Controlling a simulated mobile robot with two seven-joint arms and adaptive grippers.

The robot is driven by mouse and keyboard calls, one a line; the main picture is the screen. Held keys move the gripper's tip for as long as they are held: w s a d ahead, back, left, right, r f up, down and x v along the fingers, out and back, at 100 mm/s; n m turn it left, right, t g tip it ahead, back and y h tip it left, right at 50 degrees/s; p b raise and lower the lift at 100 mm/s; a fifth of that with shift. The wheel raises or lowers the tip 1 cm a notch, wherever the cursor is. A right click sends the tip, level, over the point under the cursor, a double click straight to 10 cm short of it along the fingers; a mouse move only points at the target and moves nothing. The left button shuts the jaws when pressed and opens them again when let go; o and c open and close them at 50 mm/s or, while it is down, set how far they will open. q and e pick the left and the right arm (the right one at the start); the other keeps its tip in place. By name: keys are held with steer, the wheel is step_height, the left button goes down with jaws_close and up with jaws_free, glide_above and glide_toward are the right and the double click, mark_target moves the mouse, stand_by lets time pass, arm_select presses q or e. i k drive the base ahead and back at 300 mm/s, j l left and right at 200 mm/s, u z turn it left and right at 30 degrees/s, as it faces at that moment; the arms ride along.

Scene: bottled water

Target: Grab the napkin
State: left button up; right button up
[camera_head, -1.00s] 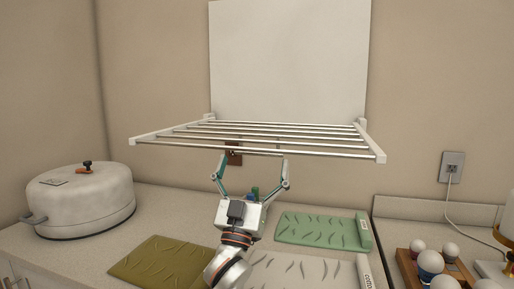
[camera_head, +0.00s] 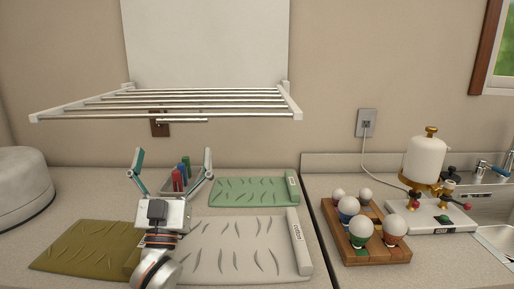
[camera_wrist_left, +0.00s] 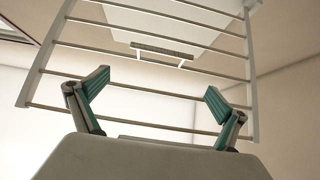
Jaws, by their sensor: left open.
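Three flat patterned cloth-like pieces lie on the counter: an olive one (camera_head: 82,246) at the left, a white one (camera_head: 235,250) at the centre front, and a green one (camera_head: 245,191) behind it. I cannot tell which of them is the napkin. My left gripper (camera_head: 173,152) is open and empty, raised in front of the wall with its fingers pointing up and apart. It also shows in the left wrist view (camera_wrist_left: 157,80), fingers spread below the rack. My left arm hides part of the olive and white pieces. My right gripper is not in view.
A wall rack of metal bars (camera_head: 180,98) overhangs the gripper. A grey tray (camera_head: 170,195) with coloured items stands behind the arm. A white round pot (camera_head: 20,185) is at left. A wooden holder (camera_head: 385,255) with several white-topped items and a white dispenser (camera_head: 424,158) stand at right.

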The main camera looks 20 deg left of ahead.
mark_target(108, 251)
steer(key=k+l, duration=0.2)
steer(key=k, duration=0.3)
steer(key=k+l, duration=0.2)
steer(key=k, duration=0.25)
